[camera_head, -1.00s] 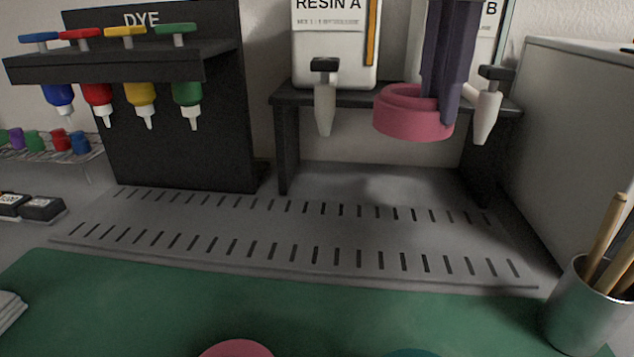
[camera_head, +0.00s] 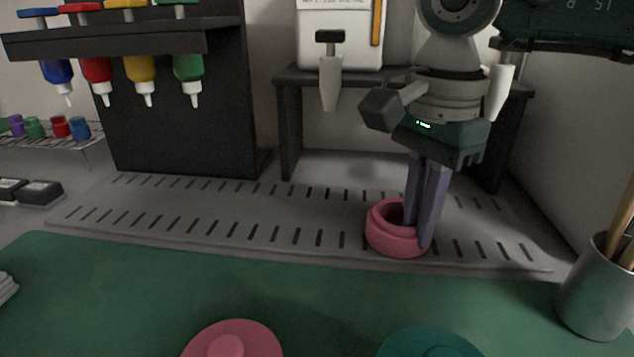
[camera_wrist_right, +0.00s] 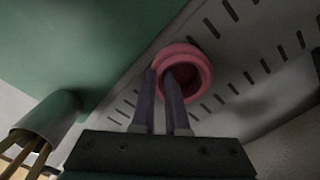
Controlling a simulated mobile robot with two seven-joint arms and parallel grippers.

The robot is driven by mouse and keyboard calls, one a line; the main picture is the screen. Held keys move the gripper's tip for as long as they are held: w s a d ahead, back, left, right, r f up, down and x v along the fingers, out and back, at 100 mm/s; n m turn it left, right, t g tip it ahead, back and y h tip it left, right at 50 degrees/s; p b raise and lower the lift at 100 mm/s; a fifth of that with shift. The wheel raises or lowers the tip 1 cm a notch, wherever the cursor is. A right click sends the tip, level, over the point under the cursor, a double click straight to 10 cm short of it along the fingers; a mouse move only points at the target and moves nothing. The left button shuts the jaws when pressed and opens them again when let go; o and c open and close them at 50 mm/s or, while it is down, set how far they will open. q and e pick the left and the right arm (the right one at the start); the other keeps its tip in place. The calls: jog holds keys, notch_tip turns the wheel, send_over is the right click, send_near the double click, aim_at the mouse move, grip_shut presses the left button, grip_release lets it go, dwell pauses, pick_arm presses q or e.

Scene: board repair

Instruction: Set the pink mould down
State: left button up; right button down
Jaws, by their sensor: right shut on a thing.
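The pink mould (camera_head: 384,236) is a round, open-topped ring-like cup, upright at the front right of the grey slotted tray (camera_head: 300,236). It appears to touch the tray or be just above it; I cannot tell which. My right gripper (camera_head: 417,232) points down and is shut on the mould's right wall, one finger inside and one outside. In the right wrist view the mould (camera_wrist_right: 200,60) sits at the tips of the right gripper (camera_wrist_right: 166,84), over the slotted surface. My left gripper is not in view.
A green mat (camera_head: 120,290) lies in front, with a pink round piece (camera_head: 235,340) and a teal one (camera_head: 430,345). A metal cup of sticks (camera_head: 595,300) stands at right. Dye bottles (camera_head: 140,80) hang at left; a resin jug (camera_head: 340,40) stands behind. The tray's left part is clear.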

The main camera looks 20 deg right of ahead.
jog(key=shift+f, duration=0.15)
jog(key=c, duration=0.9)
grip_release()
jog(key=shift+r, duration=0.65)
notch_tip(320, 180, up, 11)
jog(key=shift+r+p, duration=0.1)
jog(key=shift+p, duration=1)
jog(key=shift+a, duration=0.1)
